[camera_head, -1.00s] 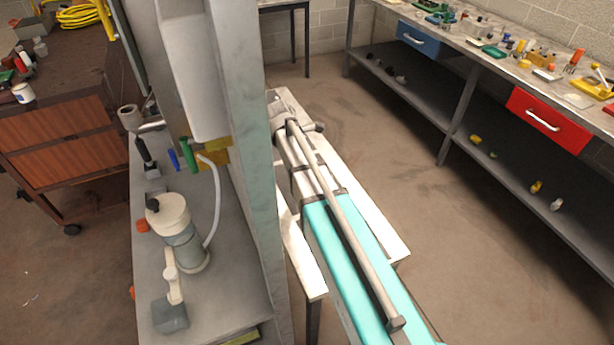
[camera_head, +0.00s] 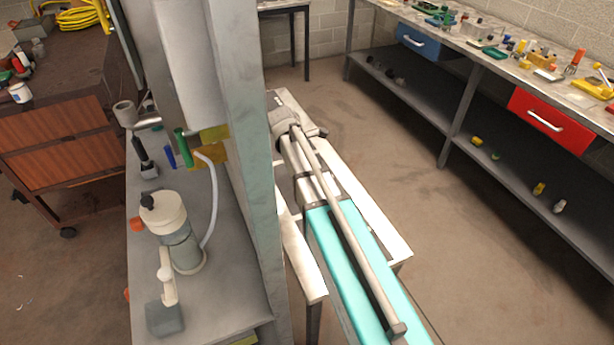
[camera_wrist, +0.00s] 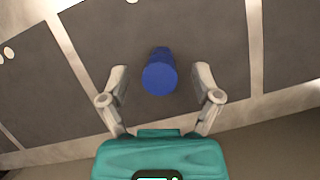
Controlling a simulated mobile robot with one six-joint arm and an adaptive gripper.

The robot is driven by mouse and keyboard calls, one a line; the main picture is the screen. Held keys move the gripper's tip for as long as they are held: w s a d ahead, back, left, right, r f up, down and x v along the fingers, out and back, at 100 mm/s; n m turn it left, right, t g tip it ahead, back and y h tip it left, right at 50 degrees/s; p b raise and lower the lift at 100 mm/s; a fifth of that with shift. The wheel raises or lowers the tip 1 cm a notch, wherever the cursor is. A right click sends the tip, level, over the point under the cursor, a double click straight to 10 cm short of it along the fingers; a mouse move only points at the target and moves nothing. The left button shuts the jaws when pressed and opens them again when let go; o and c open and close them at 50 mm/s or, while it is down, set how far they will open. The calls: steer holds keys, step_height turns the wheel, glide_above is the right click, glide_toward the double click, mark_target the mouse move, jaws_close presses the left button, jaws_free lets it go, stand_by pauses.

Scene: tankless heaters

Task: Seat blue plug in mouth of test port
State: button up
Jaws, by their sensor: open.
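In the wrist view a blue plug (camera_wrist: 160,74), a short round cylinder, stands between the two fingers of my gripper (camera_wrist: 162,71). The fingers are open, with a visible gap on each side of it. In the head view a small blue piece (camera_head: 170,157) shows below the white heater casing, beside a green one; I cannot tell whether it is the same plug. A beige, cup-like pipe end (camera_head: 125,113) opens at the left of the casing; I cannot tell whether it is the test port.
A tall grey panel (camera_head: 245,170) stands between the bench and my arm. A pump-like canister (camera_head: 170,225) with a white hose (camera_head: 214,205) stands on the grey bench (camera_head: 225,300). A long cluttered workbench (camera_head: 500,75) lines the right wall. Open floor lies between.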

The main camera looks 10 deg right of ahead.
steer(key=shift+b+x, duration=0.7)
steer(key=shift+x, duration=0.4)
jaws_close()
